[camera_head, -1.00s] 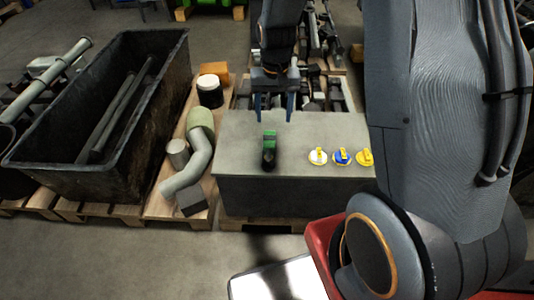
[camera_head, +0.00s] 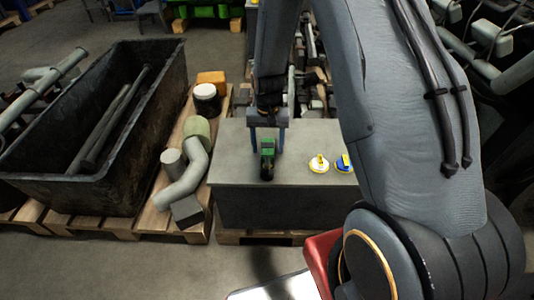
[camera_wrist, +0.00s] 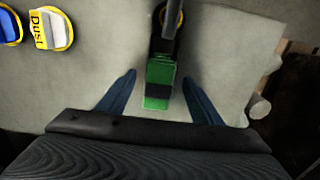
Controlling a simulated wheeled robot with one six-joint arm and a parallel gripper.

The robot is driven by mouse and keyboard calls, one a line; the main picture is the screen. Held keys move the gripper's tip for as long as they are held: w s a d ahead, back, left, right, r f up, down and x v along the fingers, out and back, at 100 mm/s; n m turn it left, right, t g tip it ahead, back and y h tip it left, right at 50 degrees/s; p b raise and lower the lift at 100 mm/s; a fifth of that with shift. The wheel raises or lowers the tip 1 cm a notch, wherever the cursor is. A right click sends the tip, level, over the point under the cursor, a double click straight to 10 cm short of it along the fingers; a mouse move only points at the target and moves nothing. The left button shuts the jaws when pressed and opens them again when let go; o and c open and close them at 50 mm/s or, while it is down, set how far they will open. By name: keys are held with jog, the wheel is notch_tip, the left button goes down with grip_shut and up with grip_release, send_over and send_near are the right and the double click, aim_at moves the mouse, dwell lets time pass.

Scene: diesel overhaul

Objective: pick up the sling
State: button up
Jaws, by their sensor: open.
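The sling appears to be the small green and black bundle (camera_head: 267,158) on top of the grey box (camera_head: 232,163). In the wrist view the green bundle (camera_wrist: 159,82) lies between my two blue fingers, with a dark part and a grey bar at its far end. My gripper (camera_head: 267,150) is open, with one finger on each side of the bundle. The wrist view shows gaps between the fingers (camera_wrist: 159,76) and the bundle. I cannot tell how far the fingertips are above the box top.
A white and yellow cap (camera_head: 318,165) and a blue and yellow cap (camera_head: 344,163) sit right of the bundle. Left are a curved grey pipe (camera_head: 193,168), a white-topped jar (camera_head: 206,99) and a black bin (camera_head: 20,163).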

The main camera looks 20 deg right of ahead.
aim_at(268, 149)
jog(key=shift+f, duration=0.2)
jog(key=c, duration=1.4)
jog(key=shift+o, duration=0.2)
jog(key=shift+r, duration=0.1)
notch_tip(268, 149, up, 12)
jog(key=p, duration=0.2)
jog(key=shift+p, duration=0.35)
jog(key=shift+r+p, duration=1.45)
